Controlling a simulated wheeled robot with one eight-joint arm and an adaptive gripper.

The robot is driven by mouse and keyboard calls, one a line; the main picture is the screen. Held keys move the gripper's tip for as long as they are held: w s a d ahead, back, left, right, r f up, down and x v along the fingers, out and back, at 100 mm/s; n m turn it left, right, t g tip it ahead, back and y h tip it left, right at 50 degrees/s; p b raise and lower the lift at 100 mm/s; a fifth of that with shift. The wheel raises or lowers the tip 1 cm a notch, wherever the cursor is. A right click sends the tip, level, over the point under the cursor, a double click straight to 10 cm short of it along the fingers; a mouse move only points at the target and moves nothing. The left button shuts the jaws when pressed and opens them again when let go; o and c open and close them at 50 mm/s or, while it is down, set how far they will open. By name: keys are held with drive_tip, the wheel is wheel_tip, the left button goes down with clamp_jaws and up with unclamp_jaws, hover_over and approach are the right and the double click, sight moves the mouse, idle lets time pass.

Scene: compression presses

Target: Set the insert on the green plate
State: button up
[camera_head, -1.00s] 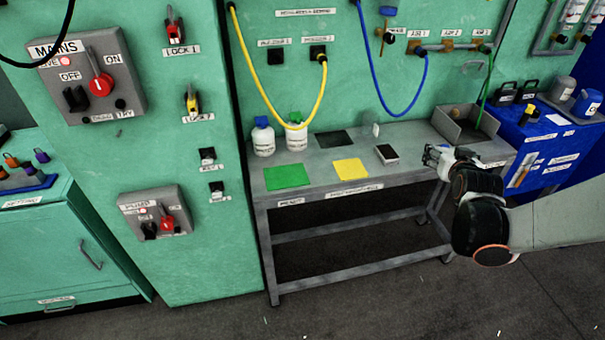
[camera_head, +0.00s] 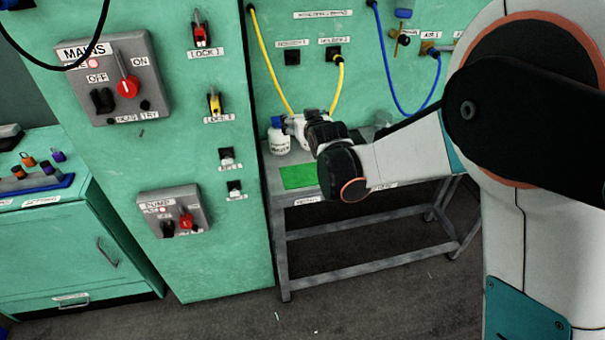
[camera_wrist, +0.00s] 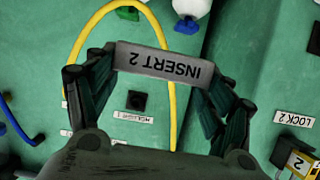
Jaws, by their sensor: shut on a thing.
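A grey insert (camera_wrist: 163,62) labelled "INSERT 2" is between my gripper's two fingers in the wrist view, its lettering upside down there. My gripper (camera_head: 296,127) is shut on it and held over the left end of the bench, above and behind the green plate in the head view. The insert cannot be made out clearly in the head view. The green plate (camera_head: 298,176) lies flat on the bench's left front part, with nothing seen on it; my wrist hides some of its right side. The insert is apart from the plate.
A white bottle with a blue cap (camera_head: 279,138) stands just left of my gripper. A yellow hose (camera_head: 270,62) hangs on the wall behind. The green mains cabinet (camera_head: 175,90) stands to the left.

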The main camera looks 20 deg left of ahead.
sight(304, 179)
wheel_tip(304, 179, down, 19)
drive_tip(key=b, duration=0.6)
drive_tip(key=shift+b, duration=0.4)
drive_tip(key=shift+f, duration=0.15)
drive_tip(key=o, duration=1.5)
drive_tip(key=shift+s+d+r, duration=0.2)
drive_tip(key=shift+r, duration=0.05)
drive_tip(key=p+v, duration=0.4)
drive_tip(key=v, duration=0.7)
drive_tip(key=shift+s+r, duration=0.1)
drive_tip(key=shift+s, duration=0.05)
